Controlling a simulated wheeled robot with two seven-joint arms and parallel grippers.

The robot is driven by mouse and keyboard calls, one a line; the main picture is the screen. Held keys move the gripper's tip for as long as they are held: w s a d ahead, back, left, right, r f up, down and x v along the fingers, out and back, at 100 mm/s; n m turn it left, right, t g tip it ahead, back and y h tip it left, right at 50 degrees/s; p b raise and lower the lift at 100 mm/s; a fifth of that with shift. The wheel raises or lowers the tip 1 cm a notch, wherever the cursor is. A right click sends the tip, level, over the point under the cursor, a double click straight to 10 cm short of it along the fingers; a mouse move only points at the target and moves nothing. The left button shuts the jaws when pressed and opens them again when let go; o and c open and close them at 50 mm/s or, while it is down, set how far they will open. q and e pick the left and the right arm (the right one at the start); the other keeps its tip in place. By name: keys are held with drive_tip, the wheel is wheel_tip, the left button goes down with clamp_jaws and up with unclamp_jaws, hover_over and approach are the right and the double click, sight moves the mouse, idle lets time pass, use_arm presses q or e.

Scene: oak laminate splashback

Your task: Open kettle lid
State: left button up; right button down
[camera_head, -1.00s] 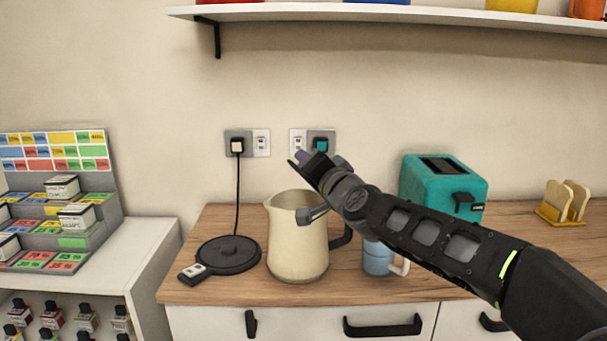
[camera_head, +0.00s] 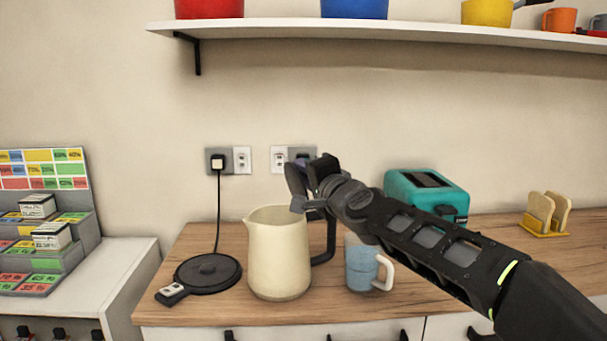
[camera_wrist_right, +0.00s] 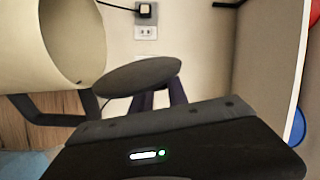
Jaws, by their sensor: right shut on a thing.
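The cream kettle (camera_head: 278,255) stands upright on the wooden counter, left of my right arm, its mouth open and uncovered. Its dark handle (camera_head: 325,240) is on its right side. In the right wrist view the kettle (camera_wrist_right: 45,45) is at upper left and I see into its mouth. My right gripper (camera_head: 303,173) is above and right of the kettle's rim, shut on a dark round lid (camera_head: 294,180). The lid (camera_wrist_right: 137,77) shows as a grey disc in the wrist view, apart from the rim, with the purple fingers (camera_wrist_right: 162,97) partly behind it. My left gripper is not in view.
The black kettle base (camera_head: 208,274) lies left of the kettle, its cord running to a wall socket. A blue mug (camera_head: 361,266) is close on the right, partly behind my arm. A teal toaster (camera_head: 428,198) and toast rack (camera_head: 545,215) stand further right. A shelf (camera_head: 380,30) runs above.

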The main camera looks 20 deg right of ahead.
drive_tip(key=c, duration=1.3)
unclamp_jaws()
drive_tip(key=s, duration=0.7)
drive_tip(key=shift+s+d+b, duration=0.4)
